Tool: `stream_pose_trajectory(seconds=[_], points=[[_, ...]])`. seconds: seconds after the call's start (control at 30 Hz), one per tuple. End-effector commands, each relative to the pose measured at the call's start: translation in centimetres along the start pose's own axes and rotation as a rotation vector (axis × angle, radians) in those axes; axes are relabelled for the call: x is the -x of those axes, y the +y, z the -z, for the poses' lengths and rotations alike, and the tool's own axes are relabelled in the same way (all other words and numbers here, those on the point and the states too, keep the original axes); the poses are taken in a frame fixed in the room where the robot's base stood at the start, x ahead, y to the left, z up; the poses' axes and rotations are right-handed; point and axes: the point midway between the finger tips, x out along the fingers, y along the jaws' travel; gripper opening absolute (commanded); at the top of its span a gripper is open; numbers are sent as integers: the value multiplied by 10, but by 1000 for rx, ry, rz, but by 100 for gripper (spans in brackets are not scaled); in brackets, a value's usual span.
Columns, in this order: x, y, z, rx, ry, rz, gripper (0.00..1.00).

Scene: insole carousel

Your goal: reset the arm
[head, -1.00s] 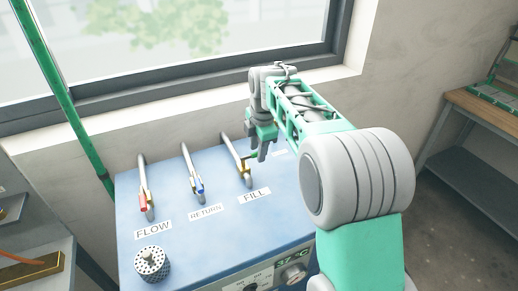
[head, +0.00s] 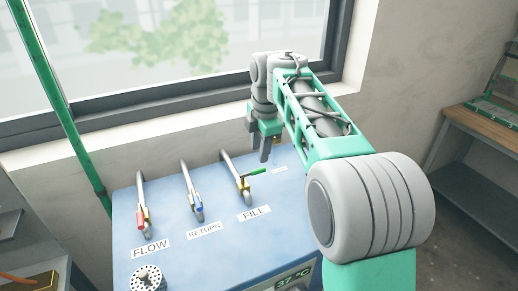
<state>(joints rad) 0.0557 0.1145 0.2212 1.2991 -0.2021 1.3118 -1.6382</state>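My gripper (head: 259,150) is at the end of my green and grey arm, above the back right part of the blue machine (head: 170,262). Its fingers point down, with what looks like a gap between them. I see nothing held in it. The FILL valve (head: 241,183) is just in front and to the left of the fingers. Its green handle (head: 257,172) points to the right, and the gripper appears apart from it. The red-handled FLOW valve (head: 142,215) and the blue-handled RETURN valve (head: 196,203) stand further left.
A perforated grey cylinder (head: 148,278) sits at the machine's front left. A green pole (head: 60,95) rises at the left. The window frame (head: 120,120) and wall are close behind. A wooden-topped bench (head: 490,113) is at the right.

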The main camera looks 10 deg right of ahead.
Motion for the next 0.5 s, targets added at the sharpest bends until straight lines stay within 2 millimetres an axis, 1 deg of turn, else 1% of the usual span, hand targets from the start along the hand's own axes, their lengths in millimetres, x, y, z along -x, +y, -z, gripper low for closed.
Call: stream_pose_trajectory(seconds=[0.07, 0.17, 0.27, 0.3, 0.33, 0.37, 0.4, 0.5], points=[[1, -4, 2, -32, 0, -2, 38], [5, -25, 11, -199, 1, -16, 38], [5, -67, 24, -517, 5, -40, 38], [2, -87, 30, -665, 8, -52, 38], [-1, -103, 34, -780, 11, -61, 38], [-5, -119, 38, -893, 14, -70, 38], [-12, -141, 42, -1042, 18, -82, 38], [-32, -190, 49, -1375, 32, -111, 38]])
